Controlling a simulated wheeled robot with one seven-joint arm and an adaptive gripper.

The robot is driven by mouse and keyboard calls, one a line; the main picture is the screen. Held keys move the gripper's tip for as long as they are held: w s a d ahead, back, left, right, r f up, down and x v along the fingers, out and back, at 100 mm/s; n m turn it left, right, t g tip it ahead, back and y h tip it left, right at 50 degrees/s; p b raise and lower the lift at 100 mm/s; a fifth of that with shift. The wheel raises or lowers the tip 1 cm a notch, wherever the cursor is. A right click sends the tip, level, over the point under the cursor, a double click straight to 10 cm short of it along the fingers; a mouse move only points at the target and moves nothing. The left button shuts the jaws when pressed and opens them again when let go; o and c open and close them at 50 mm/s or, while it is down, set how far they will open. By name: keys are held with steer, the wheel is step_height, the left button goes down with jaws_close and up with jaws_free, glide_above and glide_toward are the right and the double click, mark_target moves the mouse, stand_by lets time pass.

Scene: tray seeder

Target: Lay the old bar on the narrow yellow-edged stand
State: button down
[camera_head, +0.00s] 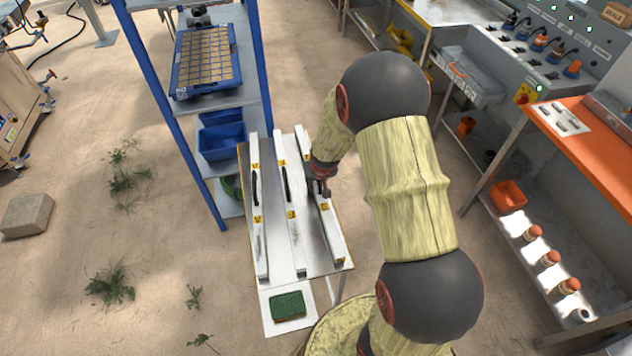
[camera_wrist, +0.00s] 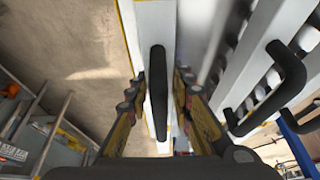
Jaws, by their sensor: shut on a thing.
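My gripper (camera_head: 321,186) is at the right-hand of three long white bars on a narrow steel stand (camera_head: 334,262) with thin yellow edging. In the wrist view my gripper (camera_wrist: 158,100) has its fingers on both sides of a black handle (camera_wrist: 157,75) on a white bar (camera_wrist: 148,14), and is shut on it. In the head view this right-hand bar (camera_head: 334,236) lies lengthwise beside the middle bar (camera_head: 296,248) and left bar (camera_head: 259,245). Which bar is the old one, and whether the held bar touches the surface, I cannot tell.
A green pad (camera_head: 288,306) lies at the stand's near end. A blue rack (camera_head: 185,140) with a seed tray (camera_head: 206,92) and blue bin (camera_head: 222,140) stands left. An orange-topped bench (camera_head: 590,150) stands right. In the wrist view more black handles (camera_wrist: 286,75) are close on the right.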

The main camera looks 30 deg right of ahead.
steer(key=c, duration=1.8)
jaws_free()
steer(key=shift+c, duration=0.2)
steer(key=o, duration=0.4)
steer(key=shift+c, duration=0.2)
steer(key=shift+f, duration=0.1)
steer(key=v, duration=1.2)
steer(key=shift+g, duration=0.7)
steer(key=s, duration=0.1)
steer(key=s+f, duration=0.1)
steer(key=s+a, duration=0.1)
steer(key=s, duration=0.1)
steer(key=shift+a+f, duration=0.15)
steer(key=shift+f, duration=0.1)
steer(key=s+a+r+n+t, duration=0.1)
steer(key=s+a+r, duration=0.3)
steer(key=s+r, duration=0.2)
steer(key=s+a+r+n+t, duration=0.1)
steer(key=s+a+r, duration=0.4)
steer(key=r, duration=0.5)
steer(key=s+a+r+n+y, duration=0.1)
steer(key=s+a+r, duration=0.4)
steer(key=s+r, duration=0.3)
steer(key=shift+r+t, duration=0.4)
steer(key=shift+r, duration=0.1)
